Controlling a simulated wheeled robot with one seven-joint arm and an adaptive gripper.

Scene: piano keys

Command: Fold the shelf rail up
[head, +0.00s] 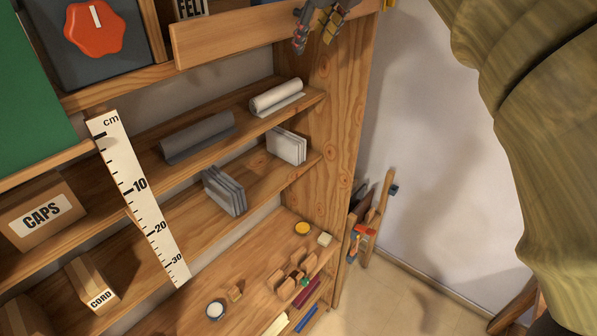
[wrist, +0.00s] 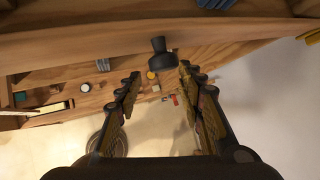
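The shelf rail (head: 235,38) is a plain wooden board along the front of the top shelf in the head view. In the wrist view, the wooden board (wrist: 70,44) crossing the top appears to be this rail. A dark knob (wrist: 158,55) shows just below its edge, between my fingertips in the picture; I cannot tell whether they touch it. My gripper (head: 318,26) is at the right part of the rail in the head view, partly cut off by the top edge. In the wrist view my gripper (wrist: 160,74) has its fingers spread apart, with nothing clamped.
Lower shelves hold a white roll (head: 276,97), grey stacks (head: 224,190) and a CAPS box (head: 42,214). A white ruler (head: 140,196) hangs at left. The wooden side panel (head: 340,110) stands at right, with a bare wall and open floor (head: 400,306) beyond.

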